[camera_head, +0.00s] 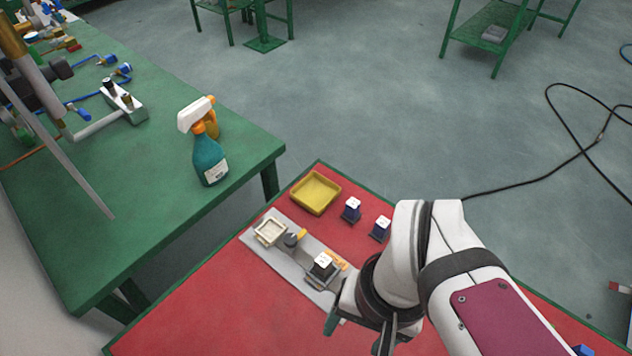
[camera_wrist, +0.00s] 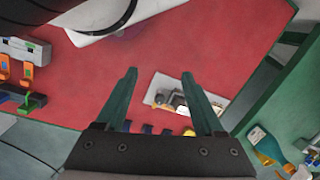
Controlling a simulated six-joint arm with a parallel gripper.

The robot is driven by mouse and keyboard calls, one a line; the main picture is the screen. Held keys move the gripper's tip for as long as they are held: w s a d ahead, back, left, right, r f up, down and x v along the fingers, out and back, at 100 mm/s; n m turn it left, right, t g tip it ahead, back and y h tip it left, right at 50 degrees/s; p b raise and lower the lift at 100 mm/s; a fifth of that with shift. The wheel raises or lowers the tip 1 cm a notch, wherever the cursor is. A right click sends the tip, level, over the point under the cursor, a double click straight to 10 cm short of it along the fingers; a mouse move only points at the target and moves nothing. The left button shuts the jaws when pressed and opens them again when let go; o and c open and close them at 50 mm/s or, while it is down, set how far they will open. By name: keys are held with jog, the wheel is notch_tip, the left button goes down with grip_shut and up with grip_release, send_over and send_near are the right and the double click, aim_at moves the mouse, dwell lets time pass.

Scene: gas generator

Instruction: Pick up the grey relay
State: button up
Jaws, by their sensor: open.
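The grey relay (camera_head: 322,265), with a dark grey body and a white top, sits upright in a base on the light grey plate (camera_head: 252,241) on the red table. The plate also shows in the wrist view (camera_wrist: 161,82), at a distance, between and beyond my fingers. The relay is small and hard to make out there. My gripper (camera_wrist: 159,71) is open, with its two green fingers spread and nothing between them. In the head view my gripper is above the table, just right of and nearer than the relay, partly hidden by my arm.
An empty square holder (camera_head: 269,231) and a dark knob (camera_head: 292,241) are on the plate. Behind it are a yellow tray (camera_head: 315,193) and two blue relays (camera_head: 351,210) (camera_head: 380,229). A spray bottle (camera_head: 209,160) stands on the green bench (camera_head: 100,240). The red table (camera_head: 215,315) is clear at front left.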

notch_tip(320, 180, down, 3)
jog(key=n+g+h, duration=0.2)
jog(key=n+h, duration=0.2)
jog(key=n, duration=0.3)
jog(key=n+t+h, duration=0.6)
jog(key=n+t, duration=0.5)
jog(key=n, duration=1.4)
send_near(319, 268)
jog(key=x, duration=1.1)
jog(key=shift+w+d+f, duration=0.1)
jog(key=shift+w+d, duration=0.1)
jog(key=shift+d, duration=0.05)
grip_shut()
